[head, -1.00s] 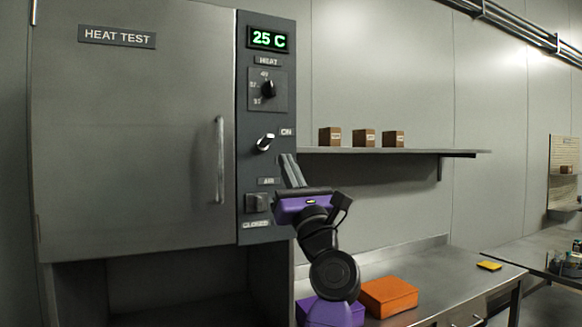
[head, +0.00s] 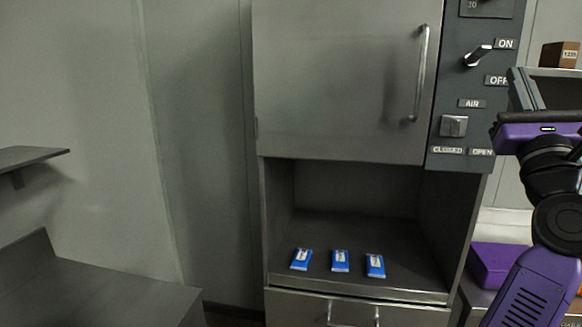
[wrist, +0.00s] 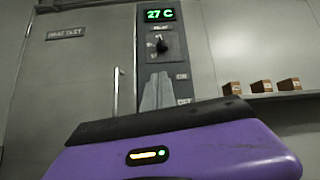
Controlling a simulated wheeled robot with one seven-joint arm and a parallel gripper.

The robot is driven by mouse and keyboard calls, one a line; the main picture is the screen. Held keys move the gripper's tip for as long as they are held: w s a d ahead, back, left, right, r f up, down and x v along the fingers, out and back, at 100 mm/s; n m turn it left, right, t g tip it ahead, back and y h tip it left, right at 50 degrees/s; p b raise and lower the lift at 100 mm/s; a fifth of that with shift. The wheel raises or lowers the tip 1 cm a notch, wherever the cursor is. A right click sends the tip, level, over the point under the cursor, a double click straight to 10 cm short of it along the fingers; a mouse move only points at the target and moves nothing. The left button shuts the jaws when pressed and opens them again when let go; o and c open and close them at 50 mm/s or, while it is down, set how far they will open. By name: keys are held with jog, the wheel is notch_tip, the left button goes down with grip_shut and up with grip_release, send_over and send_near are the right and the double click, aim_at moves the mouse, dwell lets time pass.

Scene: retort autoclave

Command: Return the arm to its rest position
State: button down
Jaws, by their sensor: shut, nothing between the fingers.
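My gripper (head: 517,90) is raised at the right of the head view, beside the control panel (head: 462,95) of the heat test cabinet (head: 345,80). Its fingers are together with nothing between them, and they also show in the wrist view (wrist: 158,92), pointing up in front of the panel. My purple and black arm bends below it. The cabinet door is closed. The lever (head: 478,55) points toward ON. The wrist view display (wrist: 159,15) reads 27 C.
Below the door, an open bay (head: 400,235) holds three blue and white packs (head: 340,261). A counter (head: 90,290) and a small shelf (head: 30,157) are at left. Brown boxes (wrist: 261,87) stand on a shelf at right. A purple shape (head: 497,262) sits behind my arm.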

jog(key=s+a+f+n+y, duration=0.2)
jog(key=s+a+f+n, duration=0.2)
jog(key=f+n, duration=0.55)
jog(key=s+a+f+n+g+y, duration=0.1)
jog(key=s+a+f+n, duration=0.3)
jog(key=f+n, duration=0.6)
jog(key=s+a+f+n+y, duration=0.25)
jog(key=s+f+n, duration=0.25)
jog(key=f+n, duration=0.5)
jog(key=s+a+f+n+g+y, duration=0.1)
jog(key=s+a+f+n+g, duration=0.1)
jog(key=s+f, duration=0.5)
jog(key=s+a+f+n+g, duration=0.3)
jog(key=s+f, duration=0.4)
jog(key=s, duration=0.6)
jog(key=s+a+f+n+g+y, duration=0.1)
jog(key=s+a+f+n+g, duration=0.2)
jog(key=s+f, duration=0.4)
jog(key=s+a+g, duration=0.1)
jog(key=s+a, duration=0.1)
jog(key=s, duration=0.1)
jog(key=shift+s+a+y, duration=0.2)
jog(key=shift+a+y, duration=0.1)
jog(key=shift+y, duration=0.05)
jog(key=shift+n, duration=0.25)
